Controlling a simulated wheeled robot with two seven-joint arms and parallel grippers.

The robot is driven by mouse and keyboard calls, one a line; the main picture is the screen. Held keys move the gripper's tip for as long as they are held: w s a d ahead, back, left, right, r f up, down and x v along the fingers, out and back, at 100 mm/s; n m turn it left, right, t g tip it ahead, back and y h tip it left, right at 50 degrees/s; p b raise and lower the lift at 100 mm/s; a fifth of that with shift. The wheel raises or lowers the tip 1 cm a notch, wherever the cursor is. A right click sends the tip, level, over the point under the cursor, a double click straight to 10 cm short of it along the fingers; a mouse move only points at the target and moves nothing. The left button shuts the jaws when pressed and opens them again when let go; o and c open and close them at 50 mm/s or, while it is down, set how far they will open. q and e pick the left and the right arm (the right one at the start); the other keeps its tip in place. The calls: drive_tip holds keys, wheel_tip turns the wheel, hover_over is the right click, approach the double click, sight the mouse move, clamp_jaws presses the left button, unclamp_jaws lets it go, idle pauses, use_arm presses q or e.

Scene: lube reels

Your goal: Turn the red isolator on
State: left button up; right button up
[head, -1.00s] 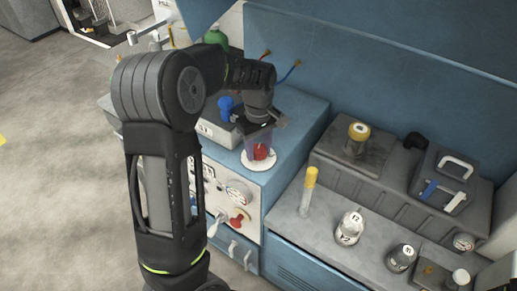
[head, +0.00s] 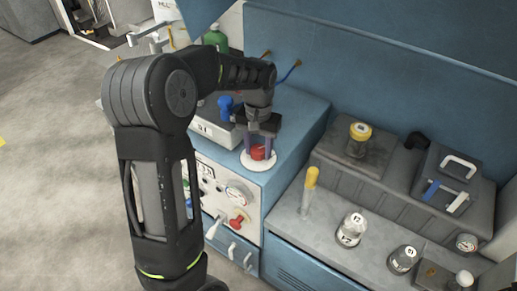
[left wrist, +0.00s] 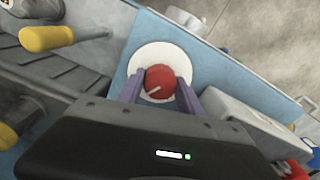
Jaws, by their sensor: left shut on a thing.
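The red isolator (head: 258,153) is a round red knob with a white line on its top. It sits on a white disc (head: 248,165) on the blue cabinet top; the left wrist view shows the knob (left wrist: 160,82) and disc (left wrist: 178,54) too. My left gripper (head: 258,150) points down over it, its two purple fingers on either side of the knob. In the left wrist view the fingers (left wrist: 158,88) are shut on the knob. The white line there slants down to the left. My right gripper is not seen.
A box with a blue knob (head: 226,106) stands just left of the isolator. The cabinet front carries a gauge (head: 238,193) and a red valve handle (head: 238,221).

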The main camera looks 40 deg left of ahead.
sight(258, 148)
use_arm(q)
drive_tip(key=shift+m, duration=1.3)
drive_tip(key=o, duration=1.4)
drive_tip(key=shift+c, duration=0.2)
drive_tip(key=shift+r, duration=0.1)
wheel_tip(258, 148, up, 8)
drive_tip(key=shift+f+b, duration=0.15)
drive_tip(key=shift+b, duration=0.3)
